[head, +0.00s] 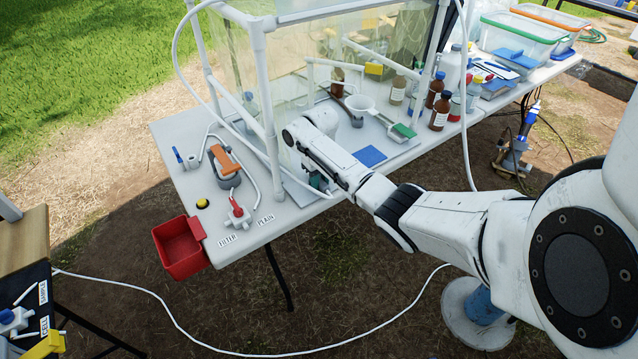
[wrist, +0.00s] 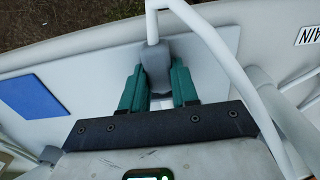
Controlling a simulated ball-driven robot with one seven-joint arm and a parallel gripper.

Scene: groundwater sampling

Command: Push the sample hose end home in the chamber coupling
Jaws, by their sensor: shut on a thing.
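In the wrist view my gripper (wrist: 157,75) has its two green fingers closed on a grey block (wrist: 155,62). A white tube (wrist: 152,28) stands out from the far side of this block, so it appears to be the sample hose end. In the head view my gripper (head: 318,181) is low at the front edge of the table, beside the chamber's front corner post, mostly covered by my arm. The clear-walled chamber (head: 268,90) has a white pipe frame. I cannot make out the chamber coupling, nor whether the hose end touches it.
A white pipe (wrist: 225,65) passes close to the right of my fingers. A red-handled valve (head: 238,212) and a red bin (head: 180,248) are at left.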

